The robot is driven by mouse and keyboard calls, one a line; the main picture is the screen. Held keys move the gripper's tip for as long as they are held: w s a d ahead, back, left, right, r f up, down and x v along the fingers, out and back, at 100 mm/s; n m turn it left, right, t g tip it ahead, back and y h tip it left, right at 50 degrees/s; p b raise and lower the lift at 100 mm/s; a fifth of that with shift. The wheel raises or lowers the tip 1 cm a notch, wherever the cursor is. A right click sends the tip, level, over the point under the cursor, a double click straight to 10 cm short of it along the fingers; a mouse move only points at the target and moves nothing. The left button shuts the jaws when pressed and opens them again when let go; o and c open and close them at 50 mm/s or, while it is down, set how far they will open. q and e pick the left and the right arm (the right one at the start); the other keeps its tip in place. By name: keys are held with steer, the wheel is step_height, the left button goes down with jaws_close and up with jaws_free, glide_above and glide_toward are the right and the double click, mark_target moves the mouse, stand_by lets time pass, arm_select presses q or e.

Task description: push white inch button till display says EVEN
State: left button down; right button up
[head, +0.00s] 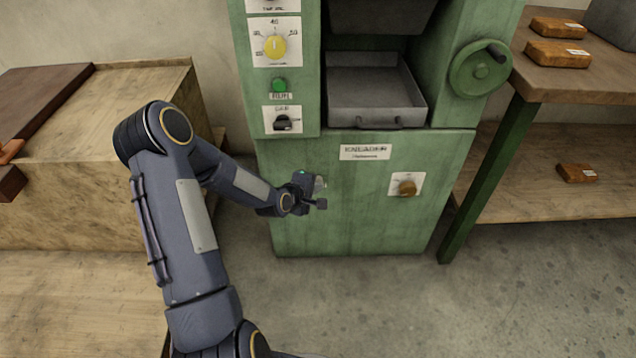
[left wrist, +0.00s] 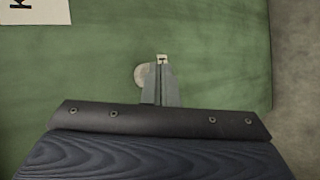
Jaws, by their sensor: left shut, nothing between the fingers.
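The green machine (head: 350,220) stands ahead. The white inch button (left wrist: 141,76) is a pale round knob on its green front, partly hidden behind my fingers in the left wrist view. In the head view the button (head: 320,183) is a small pale spot beside my gripper. My left gripper (head: 321,195) is shut and empty, pointing at the panel. In the left wrist view its fingertips (left wrist: 162,60) overlap the button's right side. I cannot tell whether they touch it. No display reading EVEN is legible. My right gripper is out of view.
A table (head: 560,85) with wrapped blocks stands right. A wooden crate (head: 90,190) stands left.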

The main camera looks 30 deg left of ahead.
arm_select(q)
steer(key=shift+w+a, duration=0.15)
steer(key=shift+w, duration=0.1)
steer(key=shift+s, duration=0.1)
stand_by(0.5)
steer(key=shift+s+d, duration=0.45)
steer(key=shift+s, duration=0.25)
steer(key=shift+s, duration=0.1)
steer(key=s+d, duration=0.1)
steer(key=s, duration=0.1)
steer(key=s+d, duration=0.1)
steer(key=s, duration=0.1)
steer(key=shift+d+b, duration=0.35)
steer(key=shift+r, duration=0.1)
stand_by(0.3)
